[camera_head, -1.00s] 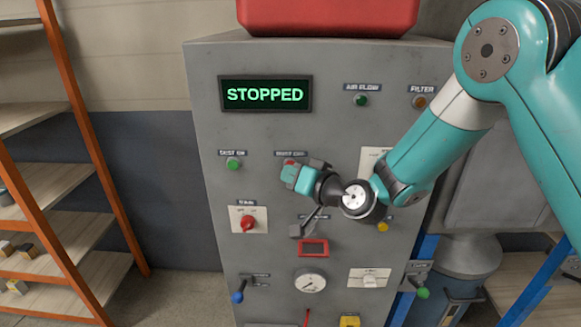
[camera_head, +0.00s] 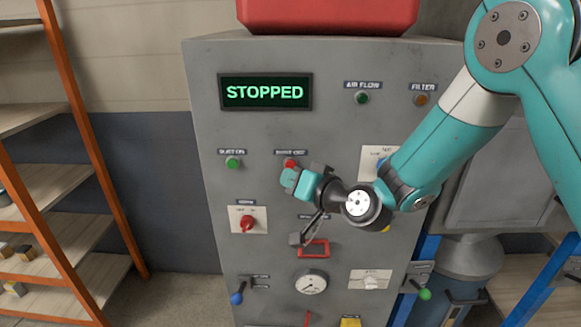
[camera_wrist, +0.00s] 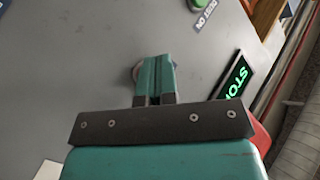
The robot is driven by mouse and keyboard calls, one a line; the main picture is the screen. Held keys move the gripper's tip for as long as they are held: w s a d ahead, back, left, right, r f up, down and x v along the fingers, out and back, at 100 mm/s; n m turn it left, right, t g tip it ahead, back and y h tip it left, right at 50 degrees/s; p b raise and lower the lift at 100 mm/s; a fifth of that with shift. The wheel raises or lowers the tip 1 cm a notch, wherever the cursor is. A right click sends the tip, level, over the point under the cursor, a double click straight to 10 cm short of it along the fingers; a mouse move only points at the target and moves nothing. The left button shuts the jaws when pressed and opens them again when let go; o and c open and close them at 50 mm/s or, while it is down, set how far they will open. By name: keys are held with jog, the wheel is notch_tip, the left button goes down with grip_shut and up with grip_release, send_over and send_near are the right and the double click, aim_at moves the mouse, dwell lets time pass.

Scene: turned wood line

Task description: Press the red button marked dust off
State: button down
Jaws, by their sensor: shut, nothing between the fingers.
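The red dust off button (camera_head: 290,163) is on the grey cabinet front, under its dark label (camera_head: 291,152). My gripper (camera_head: 287,177) is shut and empty, just below the button in the head view. Whether its tips touch the panel is unclear. In the wrist view my shut gripper (camera_wrist: 156,62) points at the panel, and a round grey rim (camera_wrist: 137,71) shows beside the fingers, partly hidden by them. The display (camera_head: 265,92) reads STOPPED in green.
The green dust on button (camera_head: 232,162) is to the left. A red rotary switch (camera_head: 247,224) is below it, and a gauge (camera_head: 310,283) is lower down. Orange shelving (camera_head: 75,150) stands left of the cabinet. A red case (camera_head: 327,15) lies on top.

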jog(key=shift+s+a+b, duration=0.1)
jog(key=shift+s+b, duration=0.65)
jog(key=shift+s, duration=1.45)
jog(key=s+d+n+g+h+b, duration=0.2)
jog(key=s+d+g, duration=0.2)
jog(key=s, duration=0.4)
jog(key=s+d+f+n+g+h+b, duration=0.1)
jog(key=s+d+g, duration=0.3)
jog(key=s, duration=0.5)
jog(key=s+d+n+g+h+b, duration=0.2)
jog(key=s+d, duration=0.4)
jog(key=s, duration=0.3)
jog(key=shift+d+f+n+g+h+b, duration=0.4)
jog(key=shift+g+h+b, duration=0.3)
jog(key=shift+g+h, duration=0.3)
